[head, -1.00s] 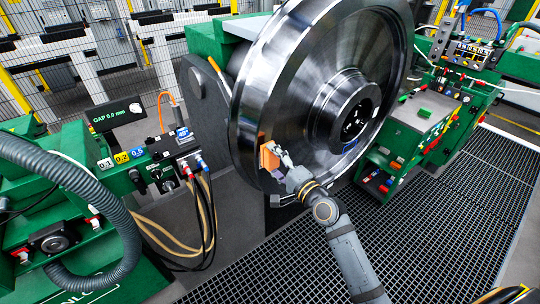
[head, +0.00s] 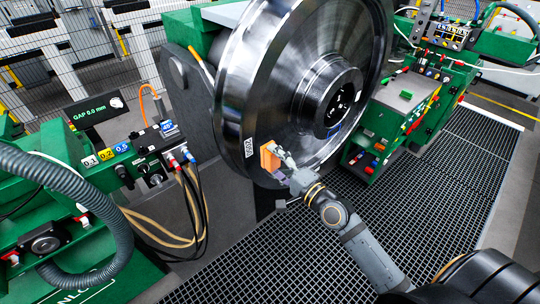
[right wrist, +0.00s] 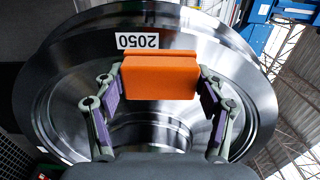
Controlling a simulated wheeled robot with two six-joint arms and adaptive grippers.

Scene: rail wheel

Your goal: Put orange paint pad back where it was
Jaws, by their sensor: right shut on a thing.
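The orange paint pad (head: 269,156) is a small block held in front of the lower left face of the large steel rail wheel (head: 262,75). My right gripper (head: 281,164) is shut on the pad. In the right wrist view the pad (right wrist: 160,77) sits between the purple-padded fingers (right wrist: 160,100), with the wheel face (right wrist: 60,100) behind it. I cannot tell whether the pad touches the wheel. A white label reading 2050 (right wrist: 137,41) shows on the wheel beside the pad. My left gripper is not in view.
A green cart (head: 395,105) with coloured items stands right of the wheel. A green machine (head: 100,210) with a grey hose (head: 75,190) and a control box (head: 160,145) with cables is at left. The dark grating floor (head: 290,260) in front is clear.

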